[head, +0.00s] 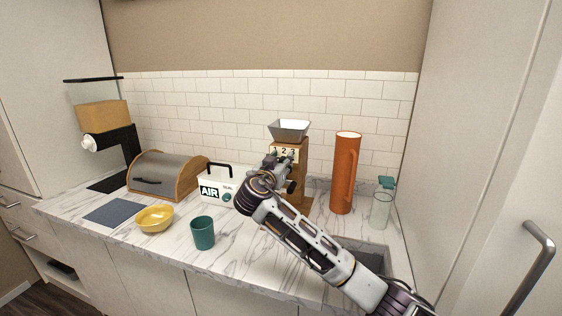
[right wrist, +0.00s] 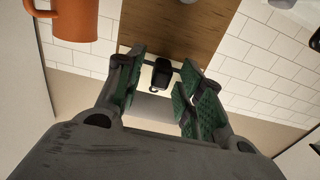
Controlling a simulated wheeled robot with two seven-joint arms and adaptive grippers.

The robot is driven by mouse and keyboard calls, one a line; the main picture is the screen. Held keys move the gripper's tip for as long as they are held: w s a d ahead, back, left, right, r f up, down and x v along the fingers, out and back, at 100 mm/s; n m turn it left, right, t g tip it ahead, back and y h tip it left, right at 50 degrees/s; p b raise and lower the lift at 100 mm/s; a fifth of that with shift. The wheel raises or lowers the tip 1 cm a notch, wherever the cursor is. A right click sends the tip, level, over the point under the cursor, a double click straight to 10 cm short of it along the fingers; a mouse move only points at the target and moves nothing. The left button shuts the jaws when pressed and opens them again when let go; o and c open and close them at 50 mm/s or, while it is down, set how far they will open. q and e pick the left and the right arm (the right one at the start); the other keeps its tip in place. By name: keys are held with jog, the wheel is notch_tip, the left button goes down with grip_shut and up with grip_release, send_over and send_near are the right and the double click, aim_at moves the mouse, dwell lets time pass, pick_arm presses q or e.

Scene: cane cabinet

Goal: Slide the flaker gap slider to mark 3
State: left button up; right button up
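The flaker (head: 304,172) is a wooden upright body with a metal hopper (head: 289,129) on top. A pale scale plate (head: 285,152) marked 1 2 3 is on its front, under the hopper. My right gripper (head: 277,164) is at the flaker's front, just below the scale, and hides part of it. In the right wrist view, the dark slider knob (right wrist: 161,76) lies between the two green-padded fingers of my gripper (right wrist: 166,82). The fingers are apart, with gaps visible beside the knob. The slider's mark cannot be read. My left gripper is not in view.
An orange pitcher (head: 345,172) and a glass bottle (head: 381,209) stand right of the flaker. The white AIR box (head: 218,186), bread box (head: 165,175), yellow bowl (head: 155,218) and teal cup (head: 203,233) are to its left. A sink (head: 366,258) is at right front.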

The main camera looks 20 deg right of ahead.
jog(key=c, duration=0.5)
grip_shut()
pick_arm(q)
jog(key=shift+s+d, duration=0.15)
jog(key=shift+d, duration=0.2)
